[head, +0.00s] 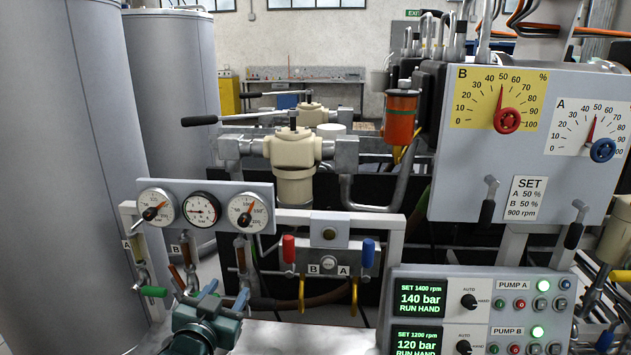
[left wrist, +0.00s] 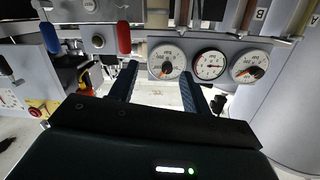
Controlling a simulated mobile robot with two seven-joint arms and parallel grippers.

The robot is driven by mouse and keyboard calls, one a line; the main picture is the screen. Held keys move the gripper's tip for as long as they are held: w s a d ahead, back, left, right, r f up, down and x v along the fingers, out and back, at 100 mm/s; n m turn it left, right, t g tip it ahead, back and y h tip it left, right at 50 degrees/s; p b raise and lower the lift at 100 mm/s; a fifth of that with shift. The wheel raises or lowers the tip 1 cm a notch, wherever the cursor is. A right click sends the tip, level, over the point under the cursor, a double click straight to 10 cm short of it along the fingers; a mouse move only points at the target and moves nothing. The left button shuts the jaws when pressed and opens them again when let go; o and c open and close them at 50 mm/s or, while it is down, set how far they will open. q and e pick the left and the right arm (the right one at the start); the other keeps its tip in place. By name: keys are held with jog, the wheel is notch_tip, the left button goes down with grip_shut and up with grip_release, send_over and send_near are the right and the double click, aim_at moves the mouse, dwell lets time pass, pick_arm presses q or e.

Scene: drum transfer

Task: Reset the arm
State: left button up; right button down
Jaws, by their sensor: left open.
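My left gripper (head: 207,298) is at the lower left of the head view, in front of the gauge panel (head: 205,188). In the left wrist view my left gripper (left wrist: 158,88) shows two blue fingers spread apart with nothing between them. The gauge panel (left wrist: 212,47) with three round gauges lies beyond the fingers in that view.
A green-handled valve (head: 152,291) stands left of my left gripper. Red (head: 289,249) and blue (head: 368,253) levers are right of it. The pump control panel (head: 482,285) is at front right, below the dial cabinet (head: 560,120). A large grey tank (head: 60,150) fills the left.

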pick_arm(q)
jog(key=s+d+f+g+h, duration=0.1)
jog(key=s+d+f+g, duration=0.2)
jog(key=s+f, duration=0.6)
jog(key=s+d+f+g+h+p, duration=0.1)
jog(key=s+d+f+g, duration=0.2)
jog(key=s+f, duration=0.6)
jog(key=s, duration=0.8)
jog(key=shift+f, duration=0.35)
